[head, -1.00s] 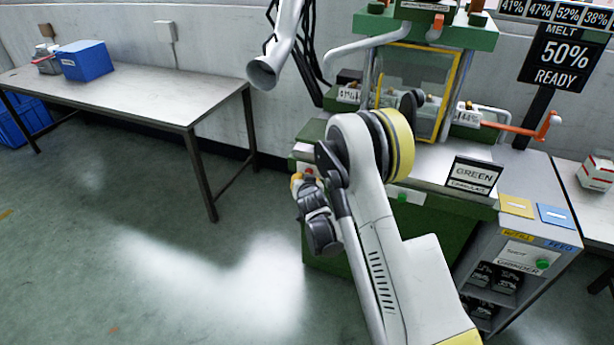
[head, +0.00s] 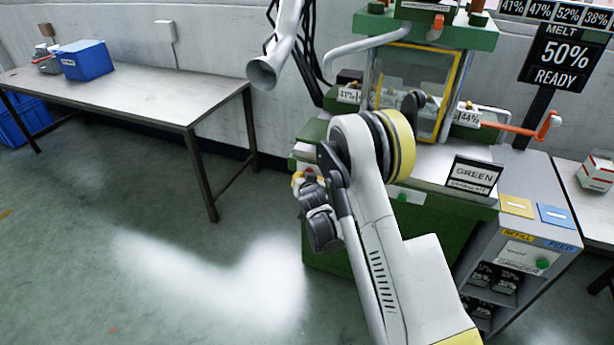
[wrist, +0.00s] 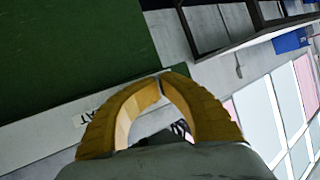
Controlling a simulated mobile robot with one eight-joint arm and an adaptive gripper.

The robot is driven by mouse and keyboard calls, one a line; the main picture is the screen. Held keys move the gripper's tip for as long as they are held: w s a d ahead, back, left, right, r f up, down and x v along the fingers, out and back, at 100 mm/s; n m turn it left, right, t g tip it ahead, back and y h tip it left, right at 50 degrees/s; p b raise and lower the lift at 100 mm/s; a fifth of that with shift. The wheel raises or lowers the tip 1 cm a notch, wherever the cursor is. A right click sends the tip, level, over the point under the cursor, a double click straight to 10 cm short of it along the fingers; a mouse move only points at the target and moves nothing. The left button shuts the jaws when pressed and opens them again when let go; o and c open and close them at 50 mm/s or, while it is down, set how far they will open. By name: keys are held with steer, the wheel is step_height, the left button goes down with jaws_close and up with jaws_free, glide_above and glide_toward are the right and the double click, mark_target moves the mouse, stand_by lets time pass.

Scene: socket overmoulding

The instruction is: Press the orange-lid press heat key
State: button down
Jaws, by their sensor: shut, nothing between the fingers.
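The press (head: 440,75) stands behind my arm in the head view, with a green frame and a yellow-edged guard. A small red button (head: 309,170) shows on its front left edge, partly hidden by my arm. My gripper (head: 297,181) is close to that button; contact cannot be told. In the wrist view my yellow fingers (wrist: 162,80) are shut with their tips together and hold nothing. A white label (wrist: 92,115) ending in "AT" lies on the grey strip beside the left finger. The key itself does not show in the wrist view, perhaps hidden behind the fingers.
A "GREEN" sign (head: 473,175) and a grinder cabinet (head: 530,258) stand right of my arm. A bench (head: 140,97) with a blue box (head: 87,61) stands at the left. A grey pipe end (head: 263,72) hangs above. The floor between bench and press is clear.

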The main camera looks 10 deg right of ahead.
steer(key=shift+r, duration=0.1)
steer(key=shift+s+a, duration=0.15)
steer(key=shift+s, duration=0.25)
steer(key=shift+s+a, duration=0.9)
steer(key=shift+s, duration=0.3)
steer(key=shift+s+a, duration=0.9)
steer(key=shift+s, duration=0.25)
